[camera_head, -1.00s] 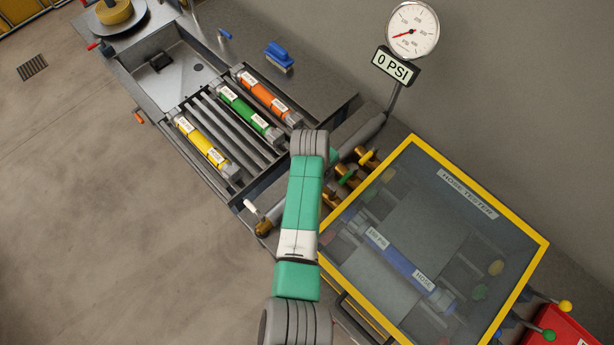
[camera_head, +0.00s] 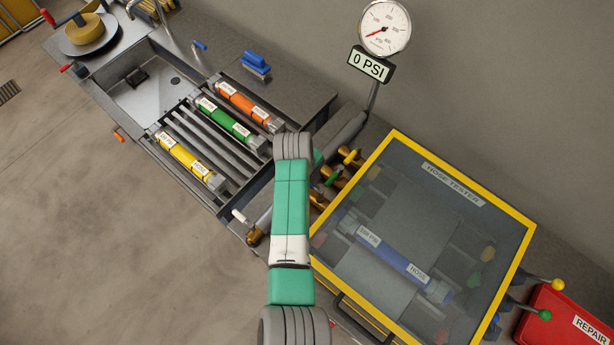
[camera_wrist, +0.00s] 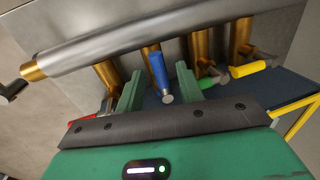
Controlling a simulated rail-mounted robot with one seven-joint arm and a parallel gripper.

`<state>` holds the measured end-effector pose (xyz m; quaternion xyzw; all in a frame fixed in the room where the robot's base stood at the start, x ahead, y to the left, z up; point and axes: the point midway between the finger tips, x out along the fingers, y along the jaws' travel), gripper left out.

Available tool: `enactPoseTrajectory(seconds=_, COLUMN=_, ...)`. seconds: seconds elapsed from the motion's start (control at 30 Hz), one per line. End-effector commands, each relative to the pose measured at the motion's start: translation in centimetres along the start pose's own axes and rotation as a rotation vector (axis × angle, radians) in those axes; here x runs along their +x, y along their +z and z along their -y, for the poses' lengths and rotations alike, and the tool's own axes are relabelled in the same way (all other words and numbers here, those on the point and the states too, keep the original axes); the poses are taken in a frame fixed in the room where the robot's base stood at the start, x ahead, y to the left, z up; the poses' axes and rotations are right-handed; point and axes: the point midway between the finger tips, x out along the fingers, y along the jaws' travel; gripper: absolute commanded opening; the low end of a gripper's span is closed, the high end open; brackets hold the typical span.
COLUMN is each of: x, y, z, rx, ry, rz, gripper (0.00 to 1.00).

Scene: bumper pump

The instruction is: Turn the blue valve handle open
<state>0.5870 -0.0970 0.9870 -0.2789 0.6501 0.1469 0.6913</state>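The blue valve handle (camera_wrist: 158,70) shows in the wrist view, on a brass valve pipe below a grey manifold pipe (camera_wrist: 130,45). My gripper (camera_wrist: 160,85) is open, with one green finger on each side of the blue handle. Gaps show between the handle and both fingers in this view. In the head view my arm hides the blue handle and my gripper's fingertips.
A green handle (camera_wrist: 214,80) and a yellow handle (camera_wrist: 250,69) sit close right of my fingers; a red handle (camera_wrist: 88,117) is at left. The yellow-framed hose tester (camera_head: 465,180) holds a blue hose (camera_head: 395,255).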

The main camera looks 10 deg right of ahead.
Motion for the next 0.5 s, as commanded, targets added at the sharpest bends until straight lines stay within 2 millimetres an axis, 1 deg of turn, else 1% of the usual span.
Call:
enactPoseTrajectory(seconds=0.1, x=-2.5, y=0.1, z=0.1, rx=0.001, ry=-0.004, rz=0.003, gripper=0.37)
enactPoseTrajectory(seconds=0.2, x=-4.5, y=0.1, z=0.1, rx=0.000, ry=-0.004, rz=0.003, gripper=0.37)
enactPoseTrajectory(seconds=0.3, x=-6.1, y=0.0, z=0.1, rx=0.000, ry=-0.003, rz=0.002, gripper=0.37)
enactPoseTrajectory(seconds=0.4, x=-7.0, y=0.0, z=0.0, rx=0.000, ry=-0.002, rz=0.001, gripper=0.37)
enactPoseTrajectory(seconds=0.5, x=-7.3, y=0.0, z=0.0, rx=0.000, ry=-0.001, rz=0.001, gripper=0.37)
